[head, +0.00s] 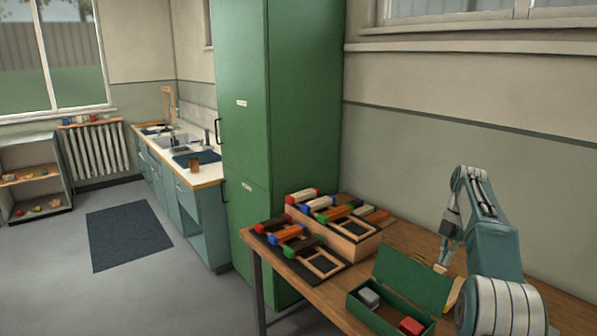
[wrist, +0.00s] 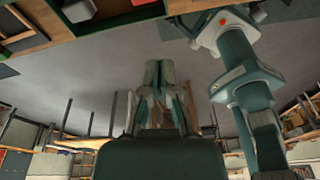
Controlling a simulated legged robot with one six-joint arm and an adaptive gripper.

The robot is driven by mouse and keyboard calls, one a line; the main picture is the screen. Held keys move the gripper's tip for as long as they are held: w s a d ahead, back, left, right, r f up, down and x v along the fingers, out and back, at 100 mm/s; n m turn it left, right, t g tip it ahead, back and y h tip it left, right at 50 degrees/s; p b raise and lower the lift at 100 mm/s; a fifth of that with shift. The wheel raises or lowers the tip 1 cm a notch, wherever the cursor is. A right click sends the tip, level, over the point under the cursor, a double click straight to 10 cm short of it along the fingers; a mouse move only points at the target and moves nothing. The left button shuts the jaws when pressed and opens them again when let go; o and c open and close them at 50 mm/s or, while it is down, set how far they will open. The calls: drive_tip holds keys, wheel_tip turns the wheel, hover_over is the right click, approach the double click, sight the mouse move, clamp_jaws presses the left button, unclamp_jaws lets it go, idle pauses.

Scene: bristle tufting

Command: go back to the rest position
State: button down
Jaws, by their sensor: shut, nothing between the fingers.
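My gripper (head: 440,267) hangs from my folded arm over the right part of the wooden table, fingers pointing down, behind the green box's raised lid. In the wrist view my gripper (wrist: 160,70) is in the middle, its two fingers together and nothing between them. The view is tilted, with the table edge along the top and the floor beyond the fingers.
An open green box (head: 357,309) holds a grey block (head: 369,296) and a red block (head: 411,325). A stepped wooden rack (head: 345,250) with several coloured blocks stands to its left. A tall green cabinet (head: 243,130) is behind.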

drive_tip(key=s+a+r+m+t+h, duration=0.2)
drive_tip(key=s+a+r+m+t, duration=0.1)
drive_tip(key=s+a+r+m, duration=0.95)
drive_tip(key=s+a+f+m+t, duration=0.1)
drive_tip(key=s+a+f+m, duration=0.1)
drive_tip(key=s, duration=0.6)
drive_tip(key=s+a+f+m+t, duration=0.1)
drive_tip(key=s+a+f+m, duration=0.2)
drive_tip(key=s+f+m, duration=0.2)
drive_tip(key=s+a+f+m+t, duration=0.1)
drive_tip(key=s+a+f+m, duration=0.2)
drive_tip(key=s, duration=0.7)
drive_tip(key=shift+s+f+m+t, duration=0.2)
drive_tip(key=shift+s+m+t, duration=0.15)
drive_tip(key=shift+m, duration=0.3)
